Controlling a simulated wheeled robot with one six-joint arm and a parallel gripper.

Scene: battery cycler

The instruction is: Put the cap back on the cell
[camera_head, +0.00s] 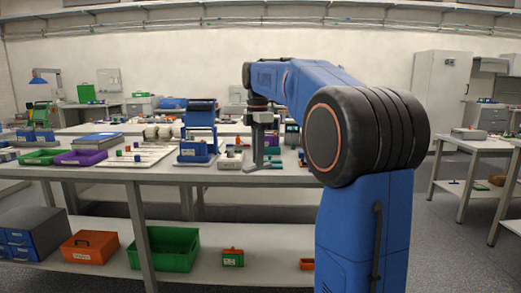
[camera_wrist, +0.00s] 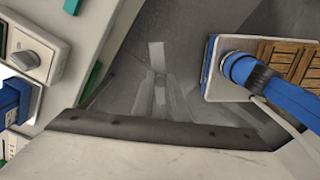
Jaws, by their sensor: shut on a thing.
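My gripper (camera_head: 262,163) points down over the right part of the long workbench (camera_head: 240,177), just right of the blue upright device. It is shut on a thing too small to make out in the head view. Neither the cap nor the cell can be told apart among the small items. In the wrist view the fingertips and what they hold cannot be made out clearly.
The blue device (camera_head: 198,150) stands left of my gripper. A green tray (camera_head: 41,164), a purple tray (camera_head: 80,164) and a pale mat (camera_head: 115,161) with small blocks lie further left. Bins stand on the lower shelf, including a green bin (camera_head: 165,260).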

